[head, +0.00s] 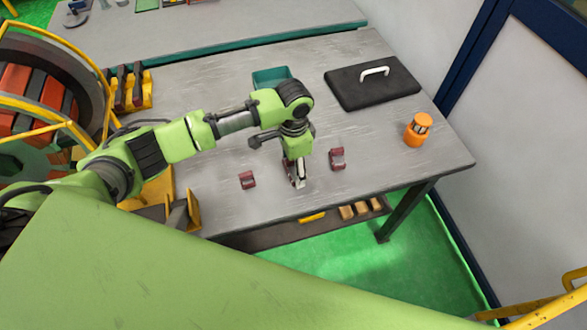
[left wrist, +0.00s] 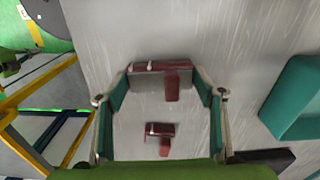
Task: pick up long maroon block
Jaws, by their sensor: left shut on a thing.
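The long maroon block (left wrist: 160,67) lies between the fingertips of my left gripper (left wrist: 163,78) in the left wrist view, with a finger at each end of it. In the head view my left gripper (head: 297,180) points down over the table and is shut on this block, which is mostly hidden there. A smaller maroon block (head: 247,180) lies to the left of the gripper and another maroon block (head: 337,158) to its right. One of these smaller blocks also shows in the left wrist view (left wrist: 160,130). My right gripper is not in view.
A teal bin (head: 289,74) stands behind the gripper on the grey table (head: 400,150). A black case with a white handle (head: 350,92) and an orange lamp-like item (head: 417,130) are to the right. Yellow holders stand at the left.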

